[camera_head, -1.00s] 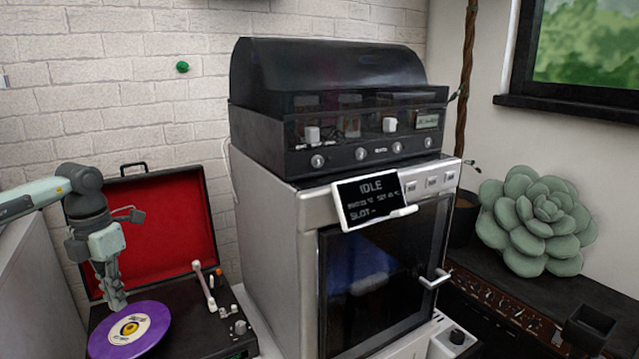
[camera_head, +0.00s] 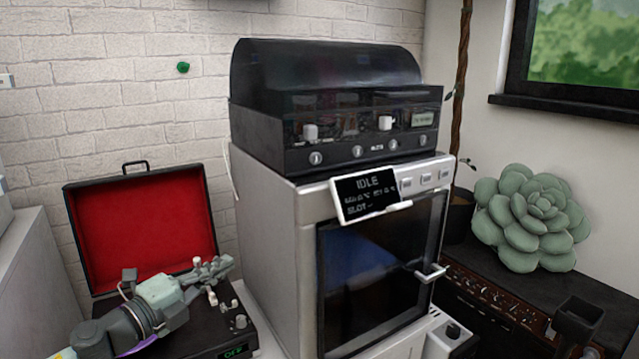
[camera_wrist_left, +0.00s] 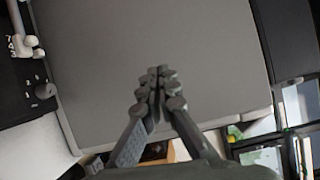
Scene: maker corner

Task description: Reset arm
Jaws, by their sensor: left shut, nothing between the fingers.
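My left gripper (camera_head: 212,269) is over the turntable at the lower left of the head view. It points to the right, toward the grey machine, and its fingers are shut and empty. In the left wrist view the closed fingertips (camera_wrist_left: 160,80) show against a plain grey surface. My left arm hides most of the purple record; only a thin purple sliver shows beside it. My right gripper is not in view.
The turntable (camera_head: 235,338) has an open red-lined lid (camera_head: 150,235). Close to its right stands the grey machine (camera_head: 275,240) with an IDLE screen (camera_head: 367,194) and a black-hooded unit (camera_head: 330,70) on top. A succulent (camera_head: 530,218) stands at the right.

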